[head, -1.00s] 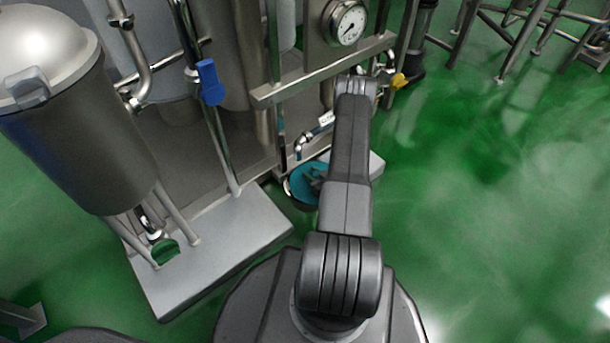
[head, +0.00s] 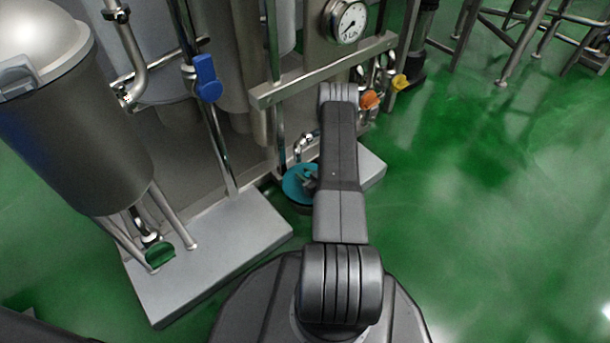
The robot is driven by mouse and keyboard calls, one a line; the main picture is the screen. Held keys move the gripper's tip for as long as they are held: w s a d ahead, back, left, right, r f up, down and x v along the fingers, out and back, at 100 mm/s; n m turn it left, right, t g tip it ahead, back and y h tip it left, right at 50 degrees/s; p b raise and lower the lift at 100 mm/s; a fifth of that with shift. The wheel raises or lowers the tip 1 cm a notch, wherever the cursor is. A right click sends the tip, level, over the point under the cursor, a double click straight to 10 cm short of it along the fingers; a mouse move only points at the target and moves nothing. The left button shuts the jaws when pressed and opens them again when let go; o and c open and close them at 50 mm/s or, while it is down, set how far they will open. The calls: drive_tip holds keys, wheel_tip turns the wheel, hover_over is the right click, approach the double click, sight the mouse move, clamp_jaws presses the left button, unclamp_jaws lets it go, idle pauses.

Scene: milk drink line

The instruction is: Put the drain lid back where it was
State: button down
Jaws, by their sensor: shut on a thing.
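A round teal piece (head: 295,187), which looks like the drain lid, shows just left of my arm at floor level, beside the plinth on the right. Its right side is hidden behind my arm. A dark edge shows below it; whether that is its own side, a shadow or the drain opening, I cannot tell. My gripper (head: 309,178) is mostly hidden by my forearm; a small grey part of it shows over the teal piece, shut on it. I cannot see whether the lid touches the floor.
A grey plinth (head: 215,255) stands to the left, with a steel vessel (head: 75,140) above it. Another plinth (head: 371,172) is right of my arm. Pipes and a blue-handled valve (head: 207,80) rise behind. The green floor (head: 480,200) at right is clear.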

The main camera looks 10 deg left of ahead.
drive_tip(key=shift+f, duration=0.3)
drive_tip(key=shift+f, duration=0.25)
drive_tip(key=c, duration=1.1)
unclamp_jaws()
drive_tip(key=shift+r, duration=0.25)
drive_tip(key=p+v, duration=0.1)
drive_tip(key=v, duration=0.2)
drive_tip(key=p+v, duration=0.2)
drive_tip(key=v, duration=0.2)
drive_tip(key=r+p+v, duration=0.1)
drive_tip(key=v, duration=0.3)
drive_tip(key=shift+w, duration=0.1)
drive_tip(key=shift+s+d+r+p, duration=0.1)
drive_tip(key=shift+s+d+p, duration=0.2)
drive_tip(key=shift+s+d, duration=0.1)
